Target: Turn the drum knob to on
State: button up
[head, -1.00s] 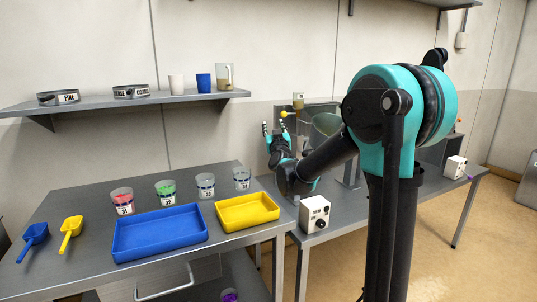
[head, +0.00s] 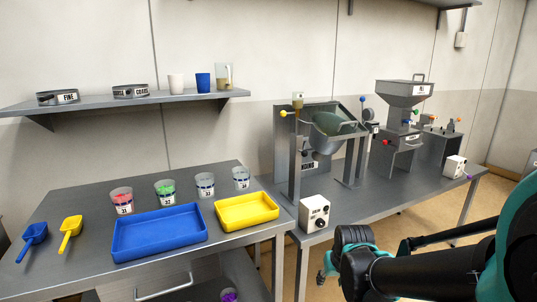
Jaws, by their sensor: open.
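The drum knob is a black dial (head: 320,223) on the front of a white control box (head: 314,211). The box stands at the near left corner of the right-hand steel table, and its small lettering is too fine to read. Above and behind it is the drum machine with a grey-green drum (head: 333,124). My gripper (head: 325,274) is low, in front of the table and below the box, apart from the knob. It is open, and my dark wrist hides part of it. Nothing shows between its fingers.
A yellow tray (head: 247,223) and a blue tray (head: 118,247) lie on the left table, near several labelled cups. A hopper machine (head: 403,95) and another white box (head: 455,166) stand farther right. Open floor lies in front of the right table.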

aim_at(320, 223)
jog(key=k+j+z, duration=0.1)
jog(key=j, duration=0.75)
jog(key=k+j+z, duration=0.15)
jog(key=j, duration=0.25)
jog(key=k+j+z, duration=0.1)
jog(key=j, duration=0.3)
jog(key=k+j, duration=0.15)
jog(key=j, duration=0.25)
jog(key=z, duration=0.05)
